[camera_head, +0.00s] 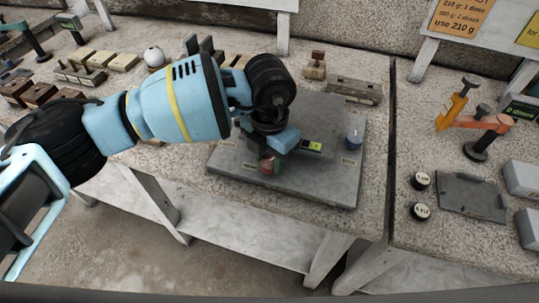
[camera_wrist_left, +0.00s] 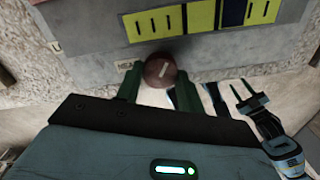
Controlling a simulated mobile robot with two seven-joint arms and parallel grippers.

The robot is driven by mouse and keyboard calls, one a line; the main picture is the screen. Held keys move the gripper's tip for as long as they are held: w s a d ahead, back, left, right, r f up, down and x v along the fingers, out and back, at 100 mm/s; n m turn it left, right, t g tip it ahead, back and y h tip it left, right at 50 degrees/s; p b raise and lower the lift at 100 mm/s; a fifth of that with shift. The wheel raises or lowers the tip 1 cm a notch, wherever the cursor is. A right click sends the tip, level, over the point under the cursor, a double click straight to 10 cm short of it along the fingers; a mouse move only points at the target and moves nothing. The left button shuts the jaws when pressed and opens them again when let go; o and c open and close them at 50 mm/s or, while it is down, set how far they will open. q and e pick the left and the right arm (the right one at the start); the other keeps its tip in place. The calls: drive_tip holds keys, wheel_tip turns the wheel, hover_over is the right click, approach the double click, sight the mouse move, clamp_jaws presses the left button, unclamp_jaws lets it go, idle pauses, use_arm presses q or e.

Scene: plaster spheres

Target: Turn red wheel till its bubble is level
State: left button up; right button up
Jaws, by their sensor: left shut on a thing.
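The red wheel (camera_wrist_left: 162,71) has a pale mark across its face and sits at the front edge of a grey plate (camera_head: 335,190). It also shows in the head view (camera_head: 268,163), partly covered by my gripper. My left gripper (camera_wrist_left: 160,80) is shut on the red wheel, one green finger on each side. The head view shows the vial (camera_head: 311,146) right of my gripper. My right gripper (camera_wrist_left: 248,88) appears small in the wrist view, fingers apart.
A blue wheel (camera_head: 353,141) stands at the plate's right side. A white ball (camera_head: 154,57) and several wooden blocks lie at the back left. On the right bench are an orange-armed tool (camera_head: 484,122), a dark tray (camera_head: 471,195) and two round black-sided pieces.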

use_arm(q)
drive_tip(key=m, duration=0.3)
drive_tip(key=shift+m, duration=0.4)
drive_tip(key=m+b, duration=0.1)
drive_tip(key=m, duration=0.2)
drive_tip(key=m+b, duration=0.2)
drive_tip(key=m, duration=0.5)
drive_tip(key=shift+w+f, duration=0.1)
drive_tip(key=m+b, duration=0.1)
drive_tip(key=m, duration=0.1)
drive_tip(key=shift+m, duration=0.3)
drive_tip(key=m+b, duration=0.2)
drive_tip(key=m, duration=0.1)
drive_tip(key=shift+m, duration=0.3)
drive_tip(key=m+b, duration=0.1)
drive_tip(key=m, duration=0.2)
drive_tip(key=shift+w+b, duration=0.1)
drive_tip(key=shift+b, duration=0.2)
drive_tip(key=shift+m+b, duration=0.7)
drive_tip(key=shift+m, duration=1.1)
use_arm(e)
wheel_tip(320, 180, down, 8)
drive_tip(key=s, duration=0.1)
drive_tip(key=shift+s+f+g, duration=0.15)
drive_tip(key=shift+s+g, duration=0.15)
drive_tip(key=shift+s, duration=0.1)
drive_tip(key=shift+a, duration=0.1)
